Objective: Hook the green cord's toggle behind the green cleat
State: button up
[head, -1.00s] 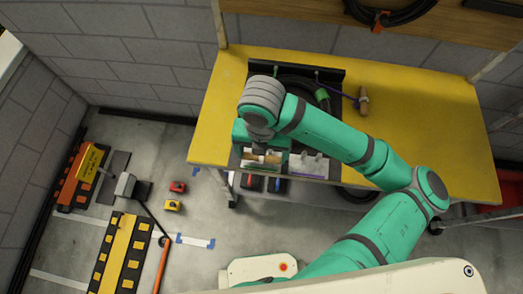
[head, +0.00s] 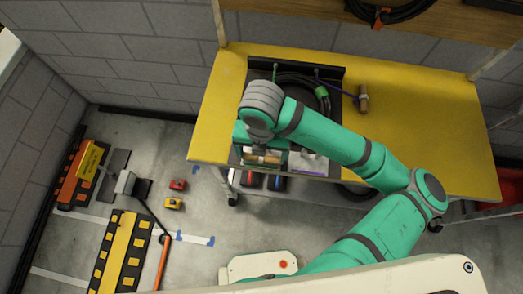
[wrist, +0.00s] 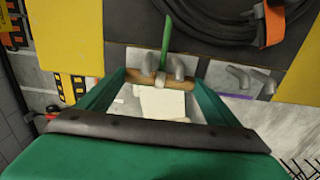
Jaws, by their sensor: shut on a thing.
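The wooden toggle (wrist: 178,82) of the green cord (wrist: 167,32) lies crosswise between the fingertips of my gripper (wrist: 160,88), which is shut on it. The toggle also shows in the head view (head: 264,160), just below my wrist. In the wrist view the green cord runs from the toggle up between two grey bent prongs of the green cleat (wrist: 179,67). The toggle appears close against the near side of these prongs; I cannot tell whether it bears on them.
Beside it stands the other cleat (wrist: 237,76) with a purple strip. A purple cord with a wooden toggle (head: 363,98) lies on the yellow table (head: 430,130). A coiled black hose (wrist: 220,20) lies behind the cleats. The table's right side is mostly clear.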

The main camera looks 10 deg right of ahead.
jog(key=o, duration=0.9)
jog(key=shift+o, duration=0.2)
notch_tip(320, 180, up, 11)
jog(key=shift+f, duration=0.15)
